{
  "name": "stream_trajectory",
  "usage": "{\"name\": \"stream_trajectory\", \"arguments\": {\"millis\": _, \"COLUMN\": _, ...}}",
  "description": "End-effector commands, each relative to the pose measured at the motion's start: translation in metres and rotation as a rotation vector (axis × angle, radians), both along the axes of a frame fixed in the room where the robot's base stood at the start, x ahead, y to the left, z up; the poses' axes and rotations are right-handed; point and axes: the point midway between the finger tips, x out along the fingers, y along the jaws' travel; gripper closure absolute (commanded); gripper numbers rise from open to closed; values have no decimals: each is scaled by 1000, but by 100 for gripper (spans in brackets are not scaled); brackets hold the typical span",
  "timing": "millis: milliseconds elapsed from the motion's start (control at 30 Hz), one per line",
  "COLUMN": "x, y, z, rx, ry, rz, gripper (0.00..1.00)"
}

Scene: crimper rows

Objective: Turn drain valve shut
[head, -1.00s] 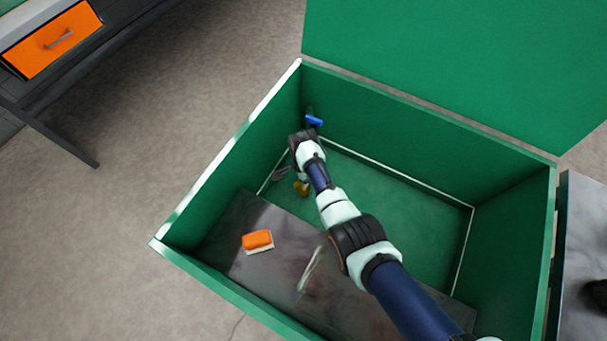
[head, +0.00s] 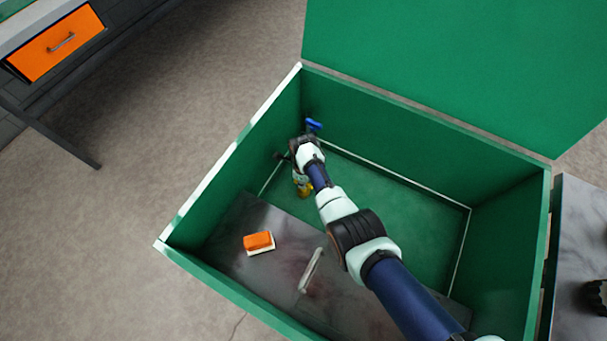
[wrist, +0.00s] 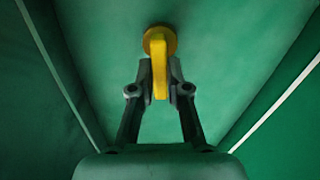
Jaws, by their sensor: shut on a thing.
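The yellow valve (wrist: 161,41) has a round base on a green surface and a lever that points straight down in the wrist view. My gripper (wrist: 160,85) has its two dark fingers shut on the lever, one on each side. In the head view the yellow valve (head: 304,190) shows low inside the green bin, near its far left corner, partly hidden by my wrist. The fingers cannot be made out clearly there.
A blue handle (head: 313,125) sits by the bin's far left corner, just beyond my wrist. The green bin's walls (head: 225,160) surround my arm. An orange brush (head: 258,241) and a pale metal handle (head: 311,270) are on the dark panel. The green floor at right is clear.

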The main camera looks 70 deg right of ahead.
Motion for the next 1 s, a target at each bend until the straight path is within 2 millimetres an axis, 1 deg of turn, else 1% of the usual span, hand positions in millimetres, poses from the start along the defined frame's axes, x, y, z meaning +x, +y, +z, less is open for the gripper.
{"name": "stream_trajectory", "arguments": {"millis": 300, "x": 0, "y": 0, "z": 0, "rx": 1, "ry": 0, "rz": -108, "gripper": 100}}
{"name": "stream_trajectory", "arguments": {"millis": 800, "x": 0, "y": 0, "z": -1, "rx": 1, "ry": 0, "rz": -126, "gripper": 100}}
{"name": "stream_trajectory", "arguments": {"millis": 833, "x": 0, "y": 0, "z": -1, "rx": 1, "ry": 0, "rz": -126, "gripper": 83}}
{"name": "stream_trajectory", "arguments": {"millis": 967, "x": 0, "y": 0, "z": -1, "rx": 1, "ry": 0, "rz": -126, "gripper": 61}}
{"name": "stream_trajectory", "arguments": {"millis": 1000, "x": 0, "y": 0, "z": -1, "rx": 1, "ry": 0, "rz": -126, "gripper": 59}}
